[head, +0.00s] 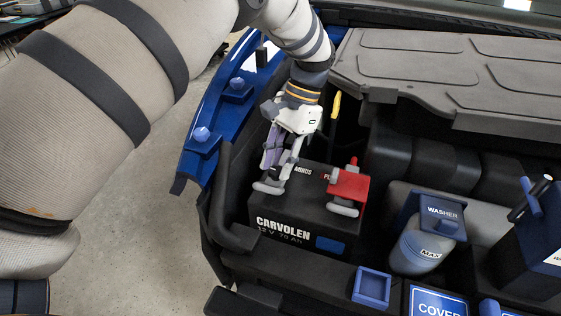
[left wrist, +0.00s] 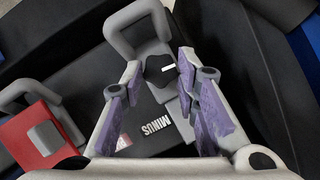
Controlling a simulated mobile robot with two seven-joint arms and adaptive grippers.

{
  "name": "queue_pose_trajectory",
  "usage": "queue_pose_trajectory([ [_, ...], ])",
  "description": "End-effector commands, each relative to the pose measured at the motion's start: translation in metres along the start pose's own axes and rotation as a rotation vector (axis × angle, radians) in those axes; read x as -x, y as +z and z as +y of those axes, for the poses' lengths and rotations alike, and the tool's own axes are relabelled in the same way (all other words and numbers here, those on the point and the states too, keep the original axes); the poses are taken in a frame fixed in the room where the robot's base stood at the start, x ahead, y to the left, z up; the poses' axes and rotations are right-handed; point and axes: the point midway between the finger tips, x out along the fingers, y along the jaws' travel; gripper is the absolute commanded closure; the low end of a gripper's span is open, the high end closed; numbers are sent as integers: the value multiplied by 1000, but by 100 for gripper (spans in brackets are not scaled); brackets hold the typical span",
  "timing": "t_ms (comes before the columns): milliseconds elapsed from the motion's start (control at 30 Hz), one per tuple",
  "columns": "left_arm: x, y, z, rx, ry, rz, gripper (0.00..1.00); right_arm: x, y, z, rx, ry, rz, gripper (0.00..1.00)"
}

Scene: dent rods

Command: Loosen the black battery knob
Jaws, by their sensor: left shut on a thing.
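The black battery (head: 290,222), lettered "CARVOLEN", sits in the engine bay in the head view. My left gripper (head: 280,172) reaches down to its minus end. In the left wrist view, the black battery knob (left wrist: 160,70), with a small white mark on top, is between the purple-padded fingers of my left gripper (left wrist: 160,68), which are shut on it. A grey clamp (left wrist: 153,45) is around the knob's foot, beside the "MINUS" lettering. In the head view the gripper hides the knob. My right gripper is in neither view.
A red terminal cover (head: 349,184) with grey parts stands at the battery's plus end, close to the right of my gripper. The washer bottle (head: 418,247) is further right. A blue fender (head: 213,118) borders the bay at left, and a large grey cover (head: 450,75) lies behind.

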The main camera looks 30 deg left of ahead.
Motion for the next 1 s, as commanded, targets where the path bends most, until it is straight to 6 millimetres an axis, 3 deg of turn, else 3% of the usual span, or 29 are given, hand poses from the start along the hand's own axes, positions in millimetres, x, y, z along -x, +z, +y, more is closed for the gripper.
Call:
queue_pose_trajectory([
  [767, -2, 0, -1, 92, 39, -3, 99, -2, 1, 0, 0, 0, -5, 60],
  [800, -2, 0, -1, 91, 39, -3, 69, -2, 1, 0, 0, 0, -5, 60],
  [900, -2, 0, -1, 91, 39, -3, 51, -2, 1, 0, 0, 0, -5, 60],
  [1000, -1, 0, -1, 91, 38, -2, 51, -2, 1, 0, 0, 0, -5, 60],
])
